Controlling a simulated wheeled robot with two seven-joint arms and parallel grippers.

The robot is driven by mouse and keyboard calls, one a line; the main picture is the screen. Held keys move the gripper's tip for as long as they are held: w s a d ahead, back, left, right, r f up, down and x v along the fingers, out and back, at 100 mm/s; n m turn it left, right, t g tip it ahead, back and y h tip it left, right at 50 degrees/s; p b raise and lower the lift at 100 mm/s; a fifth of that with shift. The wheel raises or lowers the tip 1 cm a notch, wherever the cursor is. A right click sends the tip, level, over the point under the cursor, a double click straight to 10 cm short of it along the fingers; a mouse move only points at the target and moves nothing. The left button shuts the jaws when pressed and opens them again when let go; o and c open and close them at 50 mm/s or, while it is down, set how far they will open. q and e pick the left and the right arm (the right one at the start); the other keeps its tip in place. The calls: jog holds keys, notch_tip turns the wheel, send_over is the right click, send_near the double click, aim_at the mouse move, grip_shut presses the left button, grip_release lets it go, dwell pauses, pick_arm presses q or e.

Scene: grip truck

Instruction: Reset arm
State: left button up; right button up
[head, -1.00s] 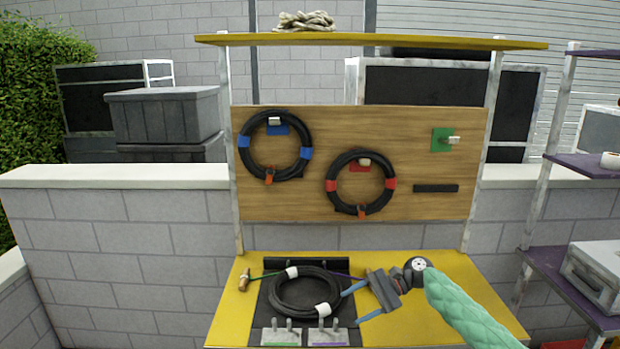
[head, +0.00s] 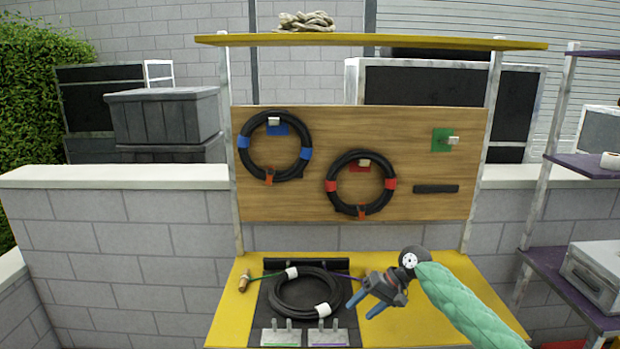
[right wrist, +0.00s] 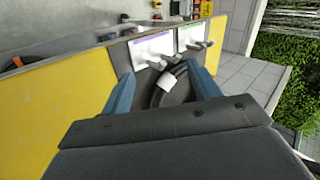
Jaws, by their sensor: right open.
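My right gripper (head: 362,306) is open and empty above the yellow bench (head: 440,320), just right of a coiled black cable (head: 277,306) with white bands. Its blue fingers also show in the right wrist view (right wrist: 162,90), with part of the coil (right wrist: 160,98) seen between and beyond them. The coil lies on a dark mat on the bench and is apart from the fingers in the head view. My left gripper is in neither view.
A wooden board (head: 320,200) behind the bench holds a blue-banded coil (head: 243,155) and a red-banded coil (head: 331,186). A green hook plate (head: 439,140) hangs empty. Two metal hook plates (head: 282,337) stand at the bench's front. A purple shelf (head: 560,275) is at right.

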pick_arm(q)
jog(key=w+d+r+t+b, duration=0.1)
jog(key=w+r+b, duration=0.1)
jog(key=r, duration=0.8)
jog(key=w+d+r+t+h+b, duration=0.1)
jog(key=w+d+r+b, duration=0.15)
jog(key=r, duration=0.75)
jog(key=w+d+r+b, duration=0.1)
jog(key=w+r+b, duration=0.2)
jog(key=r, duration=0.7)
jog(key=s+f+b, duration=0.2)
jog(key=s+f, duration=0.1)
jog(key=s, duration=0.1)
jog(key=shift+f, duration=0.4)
pick_arm(e)
jog(key=s+f+h, duration=0.2)
jog(key=s+f, duration=1)
jog(key=s, duration=0.3)
jog(key=s+f+t+h, duration=0.1)
jog(key=s+f+h, duration=0.1)
jog(key=s+f, duration=1)
jog(key=s+f+h, duration=0.2)
jog(key=s+f, duration=1)
jog(key=s, duration=0.8)
jog(key=shift+s+d+t+h, duration=0.2)
jog(key=shift+d+t+h, duration=0.1)
jog(key=shift+d+h, duration=0.1)
